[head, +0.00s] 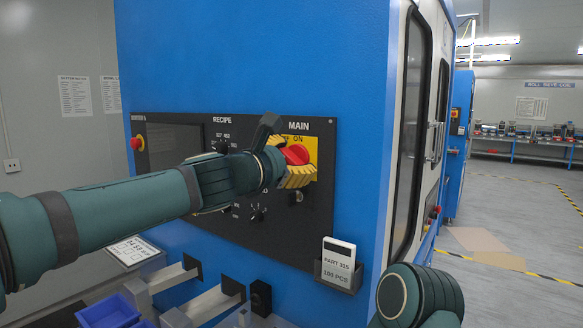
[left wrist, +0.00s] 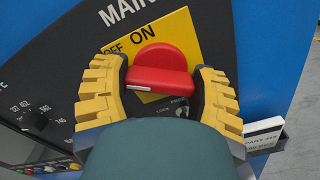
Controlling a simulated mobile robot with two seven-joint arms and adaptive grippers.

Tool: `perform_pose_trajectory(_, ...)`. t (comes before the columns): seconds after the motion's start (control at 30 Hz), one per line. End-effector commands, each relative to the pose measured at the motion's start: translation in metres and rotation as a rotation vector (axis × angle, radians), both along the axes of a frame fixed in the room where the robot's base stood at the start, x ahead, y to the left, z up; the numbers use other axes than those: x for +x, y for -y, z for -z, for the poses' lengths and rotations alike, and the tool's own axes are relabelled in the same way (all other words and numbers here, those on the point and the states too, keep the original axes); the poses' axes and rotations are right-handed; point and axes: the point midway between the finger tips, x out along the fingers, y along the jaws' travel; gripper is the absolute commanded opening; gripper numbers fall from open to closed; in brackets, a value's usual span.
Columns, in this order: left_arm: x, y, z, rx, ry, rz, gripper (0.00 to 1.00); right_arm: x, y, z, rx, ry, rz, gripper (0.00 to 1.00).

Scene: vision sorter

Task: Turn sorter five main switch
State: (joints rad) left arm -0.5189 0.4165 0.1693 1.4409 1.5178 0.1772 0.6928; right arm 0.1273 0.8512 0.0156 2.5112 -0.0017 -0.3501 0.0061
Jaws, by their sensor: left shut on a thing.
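The sorter's main switch is a red rotary knob (head: 295,155) on a yellow plate (head: 311,145) marked OFF and ON, under the word MAIN on the black panel. In the left wrist view the red knob (left wrist: 160,72) sits between the yellow ribbed fingers of my left gripper (left wrist: 160,92), which is shut on it. In the head view my left gripper (head: 290,162) reaches the panel from the left and partly covers the plate. The knob's pointing direction is hard to tell. My right arm shows at the bottom right; its gripper is out of view.
The black panel (head: 310,230) also carries a RECIPE dial (head: 221,146) and a red stop button (head: 137,143). A card holder (head: 337,272) juts out at lower right. Blue bins (head: 108,312) stand below. Open floor lies to the right.

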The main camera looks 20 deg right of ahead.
Motion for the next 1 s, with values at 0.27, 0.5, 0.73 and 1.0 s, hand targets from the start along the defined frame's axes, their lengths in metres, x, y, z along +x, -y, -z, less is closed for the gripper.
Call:
perform_pose_trajectory(0.27, 0.000, 0.000, 0.002, 0.163, 0.208, -0.001, 0.27, -0.001, 0.000, 0.013, 0.000, -0.001, -0.003, 0.92)
perform_pose_trajectory(0.5, 0.000, 0.000, 0.002, 0.303, 0.387, -0.001, 0.27, 0.001, 0.000, 0.020, -0.001, 0.003, -0.001, 0.92)
perform_pose_trajectory(0.73, 0.000, 0.000, 0.002, 0.429, 0.548, -0.001, 0.27, 0.002, 0.000, 0.027, -0.001, 0.007, -0.001, 0.92)
perform_pose_trajectory(1.0, 0.000, 0.000, 0.002, 0.541, 0.691, 0.001, 0.27, 0.004, 0.000, 0.032, -0.001, 0.009, 0.000, 0.92)
